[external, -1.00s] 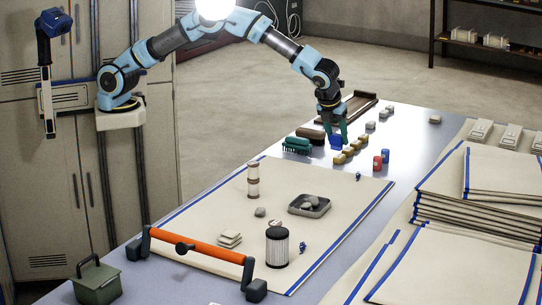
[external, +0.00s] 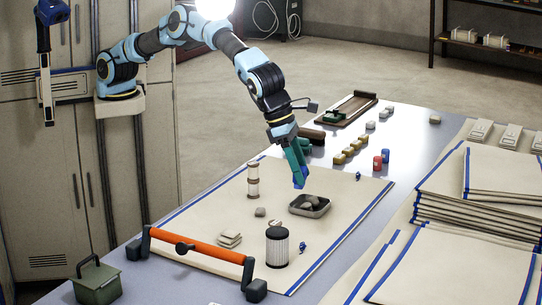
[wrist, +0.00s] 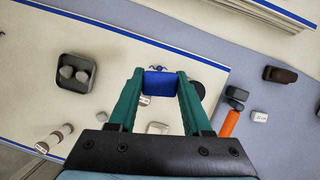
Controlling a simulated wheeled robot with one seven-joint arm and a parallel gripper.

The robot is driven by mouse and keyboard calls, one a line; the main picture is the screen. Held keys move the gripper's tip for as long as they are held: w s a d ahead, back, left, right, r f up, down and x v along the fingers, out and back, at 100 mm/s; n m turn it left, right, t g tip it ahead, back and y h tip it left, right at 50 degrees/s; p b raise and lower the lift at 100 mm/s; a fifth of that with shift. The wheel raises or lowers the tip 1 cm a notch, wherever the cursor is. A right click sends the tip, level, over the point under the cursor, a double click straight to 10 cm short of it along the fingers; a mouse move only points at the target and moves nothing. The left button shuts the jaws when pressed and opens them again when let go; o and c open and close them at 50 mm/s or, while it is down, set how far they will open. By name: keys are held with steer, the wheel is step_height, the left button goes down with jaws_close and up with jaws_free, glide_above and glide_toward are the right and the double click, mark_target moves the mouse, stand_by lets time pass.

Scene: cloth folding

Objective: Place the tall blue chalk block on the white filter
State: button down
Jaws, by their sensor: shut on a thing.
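My gripper (external: 297,172) is shut on the tall blue chalk block (external: 300,179) and holds it above the cream cloth. In the wrist view, the blue block (wrist: 160,84) sits between the green fingertips of my gripper (wrist: 159,72). The white filter (external: 278,250), a pleated cylinder with a black top, stands upright on the cloth, nearer the camera than my gripper. In the wrist view, a dark round top (wrist: 197,91), probably the filter's, is partly hidden behind the right finger.
A dark tray (external: 310,207) with grey stones lies close to my gripper. A stack of white-and-brown cylinders (external: 253,181) stands to the left. Pale flat pieces (external: 229,238) and an orange bar (external: 197,249) are nearer the camera.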

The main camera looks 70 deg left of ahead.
steer(key=s+d+r+m, duration=0.2)
steer(key=s+d+m, duration=0.1)
steer(key=s+d, duration=0.3)
steer(key=h+p, duration=0.1)
steer(key=p, duration=0.1)
glide_above(284, 233)
steer(key=s+a, duration=0.1)
steer(key=f, duration=0.5)
steer(key=shift+s+a+f, duration=0.15)
steer(key=shift+s+f, duration=0.05)
steer(key=shift+f+p, duration=0.65)
steer(key=shift+f, duration=1.65)
steer(key=shift+f, duration=0.1)
steer(key=shift+c, duration=1.7)
jaws_free()
steer(key=shift+r, duration=0.2)
steer(key=b+v, duration=0.2)
steer(key=v, duration=0.9)
steer(key=shift+a+r+b, duration=0.15)
steer(key=shift+r+b, duration=0.25)
steer(key=shift+r, duration=0.05)
